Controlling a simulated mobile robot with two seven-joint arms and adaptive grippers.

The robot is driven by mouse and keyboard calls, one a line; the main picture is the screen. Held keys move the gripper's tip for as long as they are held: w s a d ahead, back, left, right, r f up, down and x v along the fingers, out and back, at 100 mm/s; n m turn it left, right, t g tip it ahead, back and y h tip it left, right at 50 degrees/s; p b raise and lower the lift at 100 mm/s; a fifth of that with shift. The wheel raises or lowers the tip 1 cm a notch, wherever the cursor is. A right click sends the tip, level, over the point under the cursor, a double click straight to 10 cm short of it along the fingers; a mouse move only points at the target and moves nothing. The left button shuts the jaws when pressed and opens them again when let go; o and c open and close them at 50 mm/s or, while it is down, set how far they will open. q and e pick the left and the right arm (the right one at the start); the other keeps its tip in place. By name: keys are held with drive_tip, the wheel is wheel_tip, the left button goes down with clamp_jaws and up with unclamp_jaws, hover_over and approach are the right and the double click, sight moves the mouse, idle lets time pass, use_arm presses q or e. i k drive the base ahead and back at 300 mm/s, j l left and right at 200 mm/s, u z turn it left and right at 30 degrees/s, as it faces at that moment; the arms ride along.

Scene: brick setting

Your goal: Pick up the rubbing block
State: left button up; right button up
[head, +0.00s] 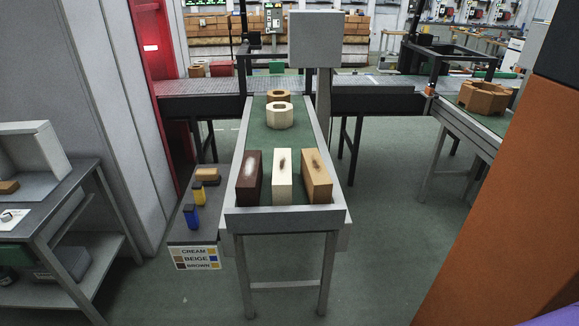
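A small tan block with a dark base (207,175) lies on the narrow grey side shelf left of the central table; it may be the rubbing block. Another small brown block (9,187) sits on the left bench, partly cut off by the frame edge. I cannot tell for certain which is the rubbing block. Neither of my grippers shows in the head view.
The green-topped central table (282,137) holds a dark brown brick (249,178), a cream brick (282,177), a tan brick (316,177) and hollow blocks (279,116) behind. Blue and yellow crayon-like items (191,216) stand on the shelf. An orange panel (500,210) fills the right.

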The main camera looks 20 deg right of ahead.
sight(210, 176)
drive_tip(key=i+j+z, duration=0.35)
drive_tip(key=j, duration=0.2)
drive_tip(key=i+j+z, duration=0.15)
drive_tip(key=j, duration=0.2)
drive_tip(key=i+j+z, duration=0.15)
drive_tip(key=j, duration=0.15)
drive_tip(key=j+z, duration=0.2)
drive_tip(key=j, duration=0.15)
